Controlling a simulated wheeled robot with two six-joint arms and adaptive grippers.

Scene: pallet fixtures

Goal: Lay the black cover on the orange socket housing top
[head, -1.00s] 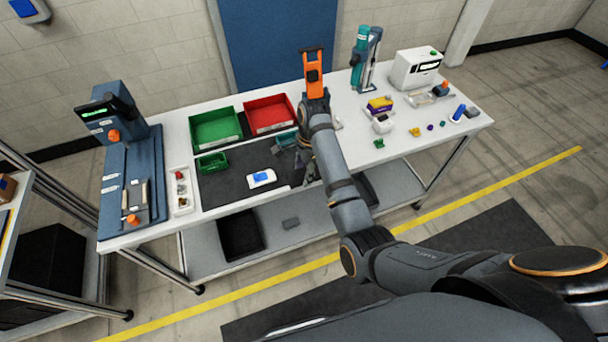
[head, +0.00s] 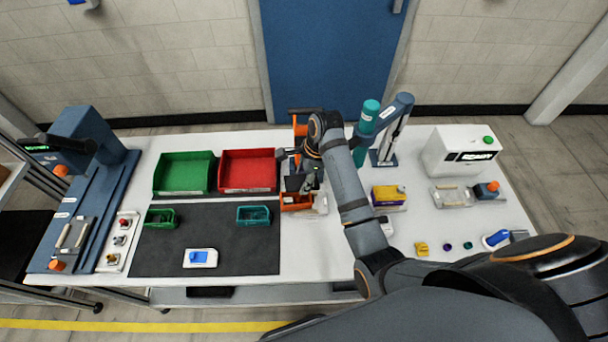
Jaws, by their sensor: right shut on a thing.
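My right gripper (head: 299,181) points down at the back middle of the table, just right of the red bin. It is shut on a dark piece that looks like the black cover (head: 293,184), partly hidden by the fingers. The orange socket housing (head: 296,203) sits directly below and in front of it, in a pale fixture (head: 320,205). The cover appears over or at the rear of the housing; I cannot tell whether they touch. My left gripper is not in view.
Green bin (head: 183,173) and red bin (head: 248,170) stand left of my gripper. An orange-and-black stand (head: 301,124) is behind it, and a teal-capped press (head: 369,116) to the right.

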